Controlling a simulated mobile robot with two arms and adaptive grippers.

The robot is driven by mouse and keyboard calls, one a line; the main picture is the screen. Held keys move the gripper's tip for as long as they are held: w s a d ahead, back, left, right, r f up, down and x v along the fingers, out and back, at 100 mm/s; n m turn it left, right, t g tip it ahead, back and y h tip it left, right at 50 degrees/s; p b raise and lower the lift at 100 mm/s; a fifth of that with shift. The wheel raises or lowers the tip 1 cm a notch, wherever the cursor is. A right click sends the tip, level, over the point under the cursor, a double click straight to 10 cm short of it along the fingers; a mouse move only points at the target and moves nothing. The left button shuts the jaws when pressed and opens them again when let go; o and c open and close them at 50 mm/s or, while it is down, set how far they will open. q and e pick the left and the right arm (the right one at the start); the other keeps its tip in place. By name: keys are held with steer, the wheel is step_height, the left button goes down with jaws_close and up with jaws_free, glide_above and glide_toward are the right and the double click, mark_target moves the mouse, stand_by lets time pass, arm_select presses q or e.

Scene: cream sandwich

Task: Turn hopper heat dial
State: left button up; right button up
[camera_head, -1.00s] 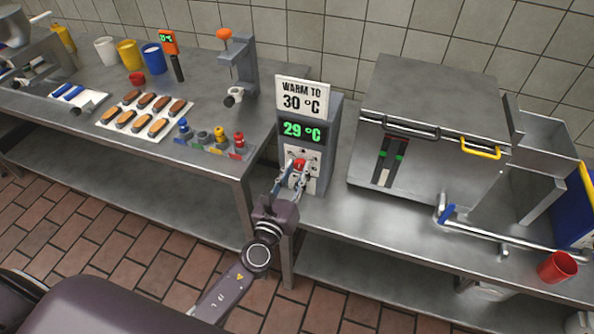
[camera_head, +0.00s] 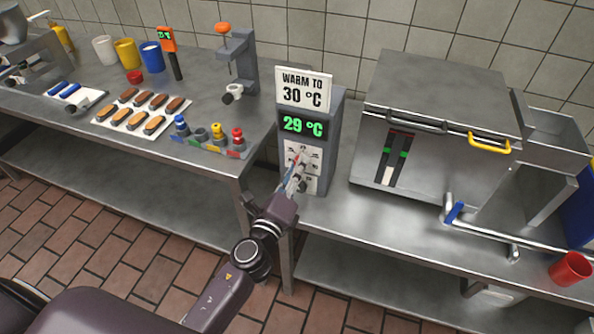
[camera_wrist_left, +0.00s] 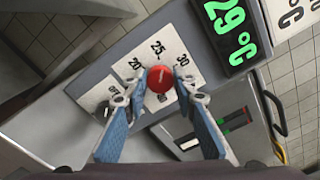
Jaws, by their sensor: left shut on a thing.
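The hopper heat dial is a red knob (camera_wrist_left: 160,79) on a white scale plate (camera_wrist_left: 115,88) marked 20, 25, 30 and more in the left wrist view. My left gripper (camera_head: 299,164) is shut on the knob, one blue-grey finger on each side. In the head view the gripper hides most of the knob. The dial's pointer cannot be made out. The grey control box (camera_head: 330,130) carries a green display (camera_head: 303,125) reading 29 °C. A sign (camera_head: 303,90) above it says "WARM TO 30 °C". My right gripper is not in view.
A steel hopper cabinet (camera_head: 430,85) with a yellow handle (camera_head: 489,144) stands right of the box. A red cup (camera_head: 570,268) is at the far right. A tray (camera_head: 109,112) of brown pieces and several coloured pegs lie on the left counter. Free counter lies before the cabinet.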

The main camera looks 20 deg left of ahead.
arm_select(q)
steer(key=shift+n, duration=1.1)
steer(key=shift+b, duration=0.3)
steer(key=o, duration=1.2)
steer(key=shift+c, duration=0.2)
steer(key=s, duration=0.7)
steer(key=shift+s+a, duration=0.15)
steer(key=shift+s, duration=0.15)
